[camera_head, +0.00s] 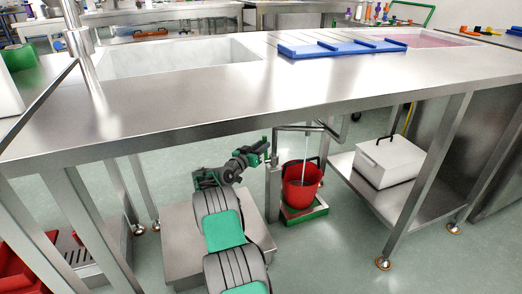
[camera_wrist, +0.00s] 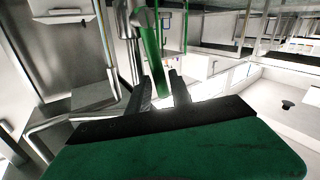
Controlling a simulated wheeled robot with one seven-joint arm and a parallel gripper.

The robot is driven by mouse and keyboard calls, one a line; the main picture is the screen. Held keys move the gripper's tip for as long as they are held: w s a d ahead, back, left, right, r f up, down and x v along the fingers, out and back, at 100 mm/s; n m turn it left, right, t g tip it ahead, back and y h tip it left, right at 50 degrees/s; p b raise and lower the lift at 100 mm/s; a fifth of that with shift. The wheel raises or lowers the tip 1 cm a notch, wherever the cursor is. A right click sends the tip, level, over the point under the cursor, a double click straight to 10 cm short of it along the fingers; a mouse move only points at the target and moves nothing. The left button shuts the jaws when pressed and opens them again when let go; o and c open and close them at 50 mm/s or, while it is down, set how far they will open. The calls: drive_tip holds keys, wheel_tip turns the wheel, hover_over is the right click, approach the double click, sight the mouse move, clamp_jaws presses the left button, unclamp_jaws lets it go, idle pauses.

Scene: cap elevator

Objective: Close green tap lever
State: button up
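The green tap lever (camera_wrist: 152,62) shows in the wrist view as a long bar hanging down from the metal tap (camera_wrist: 128,35). Its lower end lies in the gap between my gripper's (camera_wrist: 160,76) two black fingers, nearer the left one; I cannot tell whether they touch. The fingers stand apart. In the head view my gripper (camera_head: 265,144) is under the table edge, beside the tap post (camera_head: 273,182), and the lever cannot be made out there. A thin pale stream, apparently water, falls from the spout pipe (camera_head: 298,128) into a red bucket (camera_head: 300,190).
The bucket stands on a green-edged base (camera_head: 304,213). The steel table (camera_head: 200,98) spans above my arm, its front edge close over the gripper. A white box (camera_head: 384,162) sits on the lower shelf at right. Clear floor lies in front of that shelf.

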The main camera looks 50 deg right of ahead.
drive_tip(key=shift+d, duration=0.1)
drive_tip(key=shift+c, duration=0.3)
clamp_jaws()
idle(1.1)
